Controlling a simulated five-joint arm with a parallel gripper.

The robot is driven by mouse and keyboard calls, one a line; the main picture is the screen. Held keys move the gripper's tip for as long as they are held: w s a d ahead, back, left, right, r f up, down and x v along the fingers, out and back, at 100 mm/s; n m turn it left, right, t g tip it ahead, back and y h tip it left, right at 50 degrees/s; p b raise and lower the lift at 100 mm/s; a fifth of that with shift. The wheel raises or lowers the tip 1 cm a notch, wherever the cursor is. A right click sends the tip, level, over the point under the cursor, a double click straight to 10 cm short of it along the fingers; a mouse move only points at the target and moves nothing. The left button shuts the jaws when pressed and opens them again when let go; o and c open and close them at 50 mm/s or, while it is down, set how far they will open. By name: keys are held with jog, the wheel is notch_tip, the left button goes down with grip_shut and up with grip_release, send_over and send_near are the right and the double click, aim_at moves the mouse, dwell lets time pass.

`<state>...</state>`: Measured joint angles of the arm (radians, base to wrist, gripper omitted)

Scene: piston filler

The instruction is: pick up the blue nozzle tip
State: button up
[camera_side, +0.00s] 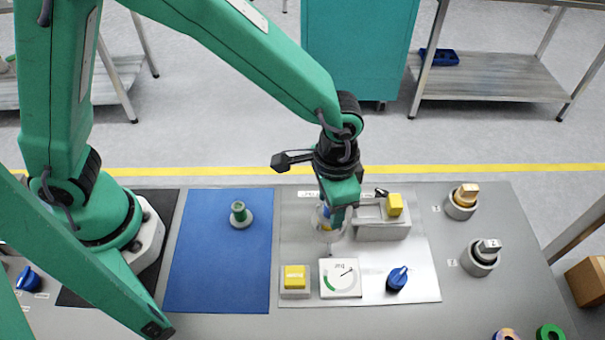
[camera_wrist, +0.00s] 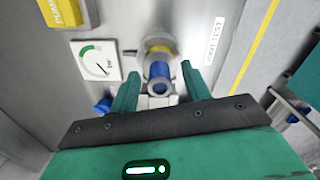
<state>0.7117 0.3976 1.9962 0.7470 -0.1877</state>
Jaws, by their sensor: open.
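The blue nozzle tip (camera_wrist: 158,72) sits in the middle of the wrist view, with its round open end facing the camera. It lies between the two fingers of my gripper (camera_wrist: 160,82), with a visible gap on each side. In the side view, my gripper (camera_side: 340,208) points down over the plate, and only a little of the blue nozzle tip (camera_side: 327,211) shows beside the fingers. The rest is hidden by my gripper. The gripper is open and holds nothing.
A dial gauge (camera_side: 340,278), a yellow button (camera_side: 294,276) and a blue knob (camera_side: 397,279) stand in front. A yellow-topped block (camera_side: 395,205) is close on the right. A green nozzle (camera_side: 239,213) stands on the blue mat (camera_side: 215,275). Tan (camera_side: 466,194) and grey (camera_side: 487,249) tips stand farther right.

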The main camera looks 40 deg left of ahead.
grip_shut()
jog(key=shift+r, duration=0.1)
jog(key=shift+r, duration=0.5)
notch_tip(320, 180, up, 3)
jog(key=shift+s+d+r, duration=0.1)
jog(key=shift+s+r, duration=0.05)
jog(key=s+d+r, duration=0.3)
jog(key=s+r, duration=0.3)
jog(key=s, duration=0.4)
jog(key=shift+s+d+r, duration=0.2)
jog(key=shift+s+r, duration=0.05)
jog(key=shift+s, duration=0.15)
